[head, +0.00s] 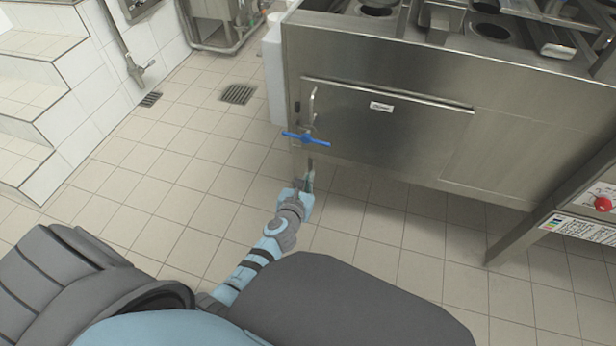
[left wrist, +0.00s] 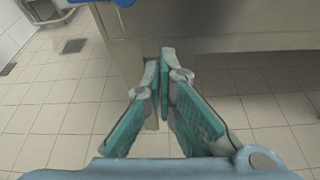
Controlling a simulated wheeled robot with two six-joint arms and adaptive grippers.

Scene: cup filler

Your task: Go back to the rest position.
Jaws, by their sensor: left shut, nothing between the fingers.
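My left gripper (head: 309,172) is shut and empty in the head view, in front of the lower left corner of the steel machine (head: 380,150). Its teal-padded fingers also show in the left wrist view (left wrist: 164,68), with the tips close together. A blue valve handle (head: 306,139) on the machine front sits just above the fingertips in the head view. Part of this blue handle shows at the top edge of the left wrist view (left wrist: 122,2). I cannot tell whether the fingers touch the machine. My right gripper is not in view.
White tiled steps (head: 40,120) stand at the left. Floor drains (head: 237,94) lie beyond the arm. A steel frame with a red button (head: 603,203) stands at the right. The tiled floor (head: 150,195) left of the arm is clear.

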